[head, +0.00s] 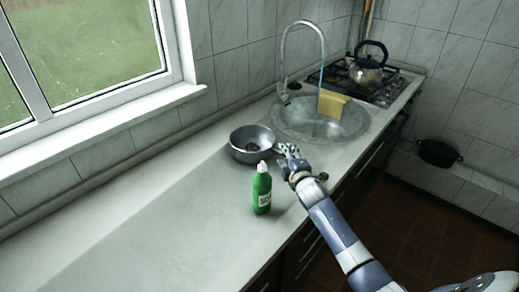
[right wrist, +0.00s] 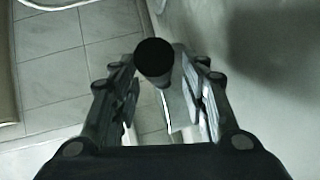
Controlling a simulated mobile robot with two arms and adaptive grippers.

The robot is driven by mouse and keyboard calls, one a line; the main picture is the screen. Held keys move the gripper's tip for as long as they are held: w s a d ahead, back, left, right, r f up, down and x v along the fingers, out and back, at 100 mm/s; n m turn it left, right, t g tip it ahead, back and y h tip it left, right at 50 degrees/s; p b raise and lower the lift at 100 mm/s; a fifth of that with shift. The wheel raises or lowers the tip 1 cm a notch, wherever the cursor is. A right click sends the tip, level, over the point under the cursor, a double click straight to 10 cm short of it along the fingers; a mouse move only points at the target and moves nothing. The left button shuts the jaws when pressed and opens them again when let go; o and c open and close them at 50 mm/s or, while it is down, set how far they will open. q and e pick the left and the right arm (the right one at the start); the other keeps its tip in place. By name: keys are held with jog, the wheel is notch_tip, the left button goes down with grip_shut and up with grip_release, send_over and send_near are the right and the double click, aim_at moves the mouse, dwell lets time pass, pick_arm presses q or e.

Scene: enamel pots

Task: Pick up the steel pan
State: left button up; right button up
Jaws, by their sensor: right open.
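The steel pan (head: 240,155) sits upright on the counter, left of the sink, in the head view. Its handle side faces my right gripper (head: 283,152), which is just right of the pan's rim. In the right wrist view, my right gripper (right wrist: 165,92) is open, with a finger on each side. A dark round handle end (right wrist: 154,60) shows between the fingers, apparently the pan's handle. I cannot tell whether either finger touches it. My left gripper is not in view.
A green bottle (head: 262,190) stands in front of the pan, close to my right arm. The sink (head: 355,126) holds a yellow block (head: 332,103) under running water. A kettle (head: 367,72) stands on the stove. The counter's left side is clear.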

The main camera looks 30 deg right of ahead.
grip_shut()
jog(key=shift+w+r, duration=0.1)
